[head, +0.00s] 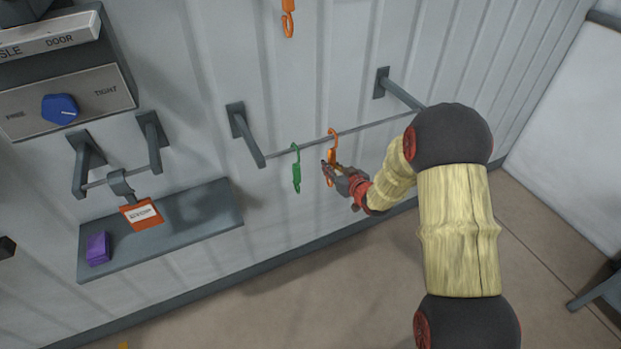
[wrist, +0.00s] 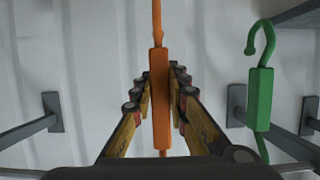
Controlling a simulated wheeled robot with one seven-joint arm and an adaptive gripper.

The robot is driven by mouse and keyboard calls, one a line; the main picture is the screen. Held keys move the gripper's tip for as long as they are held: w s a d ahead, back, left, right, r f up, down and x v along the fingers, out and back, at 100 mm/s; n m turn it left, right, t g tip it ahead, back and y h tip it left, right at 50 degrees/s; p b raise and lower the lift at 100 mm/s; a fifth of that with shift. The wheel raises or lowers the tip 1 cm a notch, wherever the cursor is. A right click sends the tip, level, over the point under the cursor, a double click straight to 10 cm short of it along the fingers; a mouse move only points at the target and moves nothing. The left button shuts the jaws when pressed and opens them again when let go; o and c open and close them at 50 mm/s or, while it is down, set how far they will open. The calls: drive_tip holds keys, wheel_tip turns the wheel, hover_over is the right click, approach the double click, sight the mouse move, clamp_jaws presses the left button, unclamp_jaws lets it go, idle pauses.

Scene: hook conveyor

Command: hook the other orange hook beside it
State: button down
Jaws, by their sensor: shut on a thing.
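My gripper (head: 332,172) is shut on an orange hook (head: 333,153), gripping its block-shaped middle. The hook's upper curl is at the thin rail (head: 303,146); I cannot tell if it hangs on it. In the wrist view the orange hook (wrist: 159,95) stands between the two fingers (wrist: 160,95), one end beyond the top edge, the other hidden by the gripper. A green hook (head: 296,170) hangs from the rail to the left of the orange one. It shows at the right in the wrist view (wrist: 260,92). Another orange hook (head: 288,18) is at the top edge, partly cut off.
Two wall brackets (head: 245,137) (head: 396,90) carry the rail. To the left are a grey shelf (head: 195,217) with a purple block (head: 98,248), a hanging orange tag (head: 142,214) and a blue knob (head: 60,109). The rail between the green hook and left bracket is bare.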

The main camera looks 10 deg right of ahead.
drive_tip(key=shift+r, duration=0.35)
drive_tip(key=shift+r+p, duration=0.55)
drive_tip(key=shift+p, duration=0.15)
drive_tip(key=shift+s+d+r, duration=0.1)
drive_tip(key=shift+s+r, duration=0.05)
drive_tip(key=shift+r, duration=0.1)
drive_tip(key=shift+s+p, duration=0.15)
drive_tip(key=shift+p, duration=0.2)
drive_tip(key=s+d, duration=0.4)
drive_tip(key=s, duration=0.9)
drive_tip(key=shift+d+p, duration=0.2)
drive_tip(key=shift+p, duration=0.1)
drive_tip(key=shift+s, duration=0.15)
drive_tip(key=shift+r, duration=0.1)
idle(0.3)
